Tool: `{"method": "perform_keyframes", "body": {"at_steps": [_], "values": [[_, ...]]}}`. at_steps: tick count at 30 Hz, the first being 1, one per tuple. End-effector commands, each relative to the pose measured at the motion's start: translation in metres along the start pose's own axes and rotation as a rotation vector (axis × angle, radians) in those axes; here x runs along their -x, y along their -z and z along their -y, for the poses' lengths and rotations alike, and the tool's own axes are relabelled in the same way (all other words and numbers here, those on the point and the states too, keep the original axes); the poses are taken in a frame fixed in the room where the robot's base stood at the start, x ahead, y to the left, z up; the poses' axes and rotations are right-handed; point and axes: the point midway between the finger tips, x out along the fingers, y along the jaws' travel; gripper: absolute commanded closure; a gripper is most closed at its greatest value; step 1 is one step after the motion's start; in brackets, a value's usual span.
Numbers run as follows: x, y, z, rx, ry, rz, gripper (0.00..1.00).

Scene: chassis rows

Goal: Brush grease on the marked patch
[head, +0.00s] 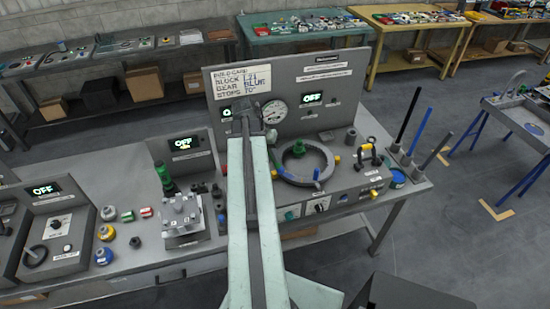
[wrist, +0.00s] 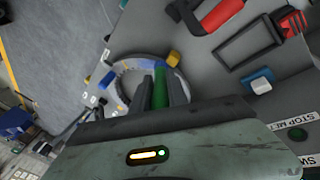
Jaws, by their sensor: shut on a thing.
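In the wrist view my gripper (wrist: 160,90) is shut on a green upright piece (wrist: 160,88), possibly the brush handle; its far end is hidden. Beyond the fingers is a grey ring (wrist: 112,84) with a blue section and a yellow block (wrist: 174,58). In the head view the ring (head: 325,155) lies on the bench panel, with green, blue and yellow parts on it. My gripper (head: 245,112) is up left of the ring, before the upright panel. I cannot tell which spot is the marked patch. A blue-rimmed pot (head: 397,179), possibly grease, stands at the bench's right end.
An upright panel (head: 345,85) with a gauge (head: 274,112) and a build card (head: 243,79) stands behind the ring. Tall black, blue and grey rods (head: 417,131) rise at the right. A grey block fixture (head: 182,217) stands left of my arm.

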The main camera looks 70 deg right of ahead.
Motion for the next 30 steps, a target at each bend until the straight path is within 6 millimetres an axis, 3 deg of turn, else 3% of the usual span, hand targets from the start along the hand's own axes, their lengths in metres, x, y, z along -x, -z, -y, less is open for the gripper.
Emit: {"method": "perform_keyframes", "body": {"at_steps": [6, 16, 30], "values": [[0.006, 0.006, 0.019, 0.001, -0.001, -0.001, 1.00], [0.009, 0.006, 0.019, 0.000, -0.001, -0.001, 1.00], [0.061, 0.017, 0.004, 0.001, -0.002, -0.001, 1.00]]}}
